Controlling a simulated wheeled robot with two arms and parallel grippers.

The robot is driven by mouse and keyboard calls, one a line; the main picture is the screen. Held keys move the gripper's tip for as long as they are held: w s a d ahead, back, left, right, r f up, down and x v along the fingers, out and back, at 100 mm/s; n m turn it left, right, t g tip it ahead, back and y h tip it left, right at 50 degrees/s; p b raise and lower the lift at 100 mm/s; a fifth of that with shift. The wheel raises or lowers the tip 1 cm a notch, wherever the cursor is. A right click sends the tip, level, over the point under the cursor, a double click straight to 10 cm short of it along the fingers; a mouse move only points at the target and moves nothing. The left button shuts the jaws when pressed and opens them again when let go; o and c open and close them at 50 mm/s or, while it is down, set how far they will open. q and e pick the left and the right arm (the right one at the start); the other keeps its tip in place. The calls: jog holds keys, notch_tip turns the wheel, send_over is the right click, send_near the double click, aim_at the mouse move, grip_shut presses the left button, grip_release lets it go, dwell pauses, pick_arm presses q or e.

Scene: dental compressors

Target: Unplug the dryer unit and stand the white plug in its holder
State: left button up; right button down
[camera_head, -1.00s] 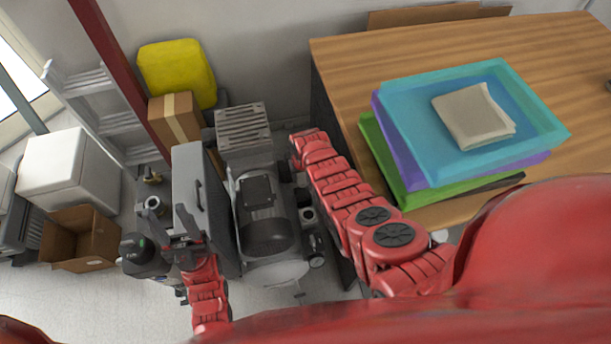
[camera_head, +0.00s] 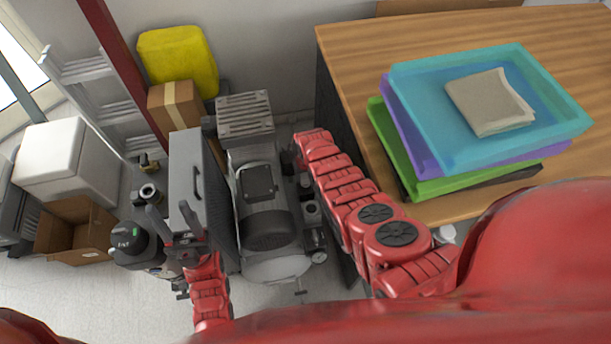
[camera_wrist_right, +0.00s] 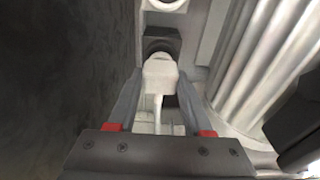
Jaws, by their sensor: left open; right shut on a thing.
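In the right wrist view, the white plug (camera_wrist_right: 160,75) is between the fingers of my right gripper (camera_wrist_right: 158,92), which is shut on it. Its white cord (camera_wrist_right: 158,108) runs back towards the wrist. The plug's front faces a dark square block with a round opening (camera_wrist_right: 161,42); I cannot tell whether it is seated in it. In the head view, my right gripper is hidden beyond its red arm, between the compressor and the desk. My left gripper (camera_head: 170,222) is open and empty in front of the grey cabinet with a handle (camera_head: 188,182). I cannot pick out the plug's holder.
The compressor (camera_head: 262,205) stands on the floor beside the grey cabinet. A wooden desk (camera_head: 345,60) with stacked trays (camera_head: 420,88) is at right. A dark wall (camera_wrist_right: 60,70) is close to the right gripper's left, ribbed metal (camera_wrist_right: 255,60) to its right. Boxes and a ladder stand at left.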

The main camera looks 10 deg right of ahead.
jog(key=shift+f, duration=0.1)
jog(key=shift+f+b, duration=0.85)
jog(key=shift+b, duration=0.1)
jog(key=shift+c, duration=1.2)
grip_release()
jog(key=shift+r, duration=0.1)
jog(key=shift+r+p, duration=0.65)
jog(key=shift+r, duration=0.3)
notch_tip(320, 180, up, 15)
jog(key=s, duration=0.2)
jog(key=shift+r, duration=0.15)
